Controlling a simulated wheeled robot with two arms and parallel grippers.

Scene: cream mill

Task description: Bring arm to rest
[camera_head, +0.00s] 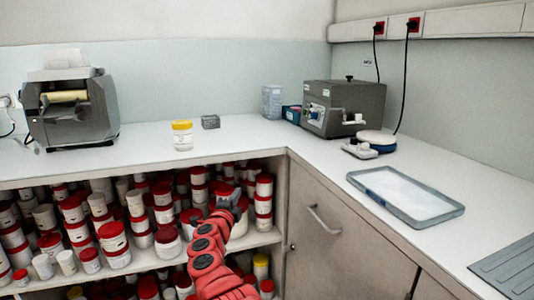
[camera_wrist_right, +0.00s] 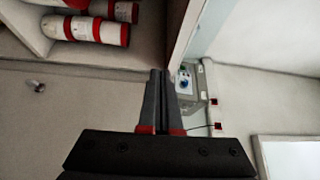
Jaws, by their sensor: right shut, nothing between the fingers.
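My right arm (camera_head: 212,255), red with dark joints, reaches up from the bottom middle of the head view. Its gripper (camera_head: 229,196) is in front of the shelf of jars below the counter. In the right wrist view the two dark fingers of my right gripper (camera_wrist_right: 160,75) lie together and hold nothing. My left gripper does not show in either view.
The shelf (camera_head: 272,238) is packed with red-lidded white jars. The counter (camera_head: 240,147) carries a yellow-lidded jar (camera_head: 182,136), a grey printer-like machine (camera_head: 72,108), a grey mill (camera_head: 343,107) and a shallow tray (camera_head: 455,212). A cabinet door (camera_head: 340,240) stands right of the arm.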

